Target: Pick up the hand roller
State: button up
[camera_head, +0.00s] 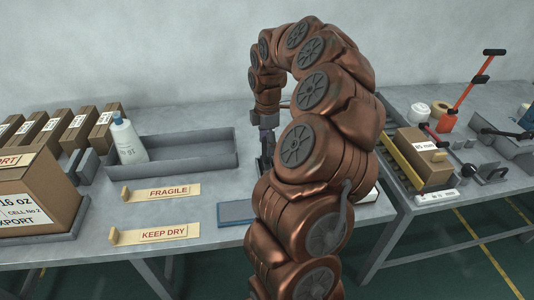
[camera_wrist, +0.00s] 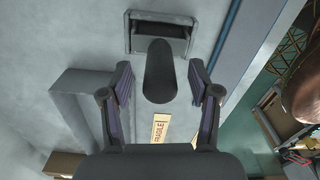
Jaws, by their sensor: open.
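The hand roller shows in the wrist view, with a dark rounded handle (camera_wrist: 160,72) and a grey frame (camera_wrist: 160,20) around a dark bar at its top end. My gripper (camera_wrist: 161,80) is open, with one finger on each side of the handle. Gaps show between the handle and both fingers, so it is not gripped. In the head view my gripper (camera_head: 265,158) points down over the table behind my arm. I cannot make out the roller there; my arm hides that spot.
A grey tray (camera_head: 195,163) with a white bottle (camera_head: 126,140) stands left of my gripper. Labels reading FRAGILE (camera_head: 160,192) and KEEP DRY (camera_head: 154,234) lie in front. A blue-grey pad (camera_head: 235,211) lies near the front edge. Boxes (camera_head: 77,130) stand at left; another table (camera_head: 480,190) is at right.

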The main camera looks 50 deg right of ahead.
jog(key=shift+c, duration=0.4)
grip_shut()
dwell(0.4)
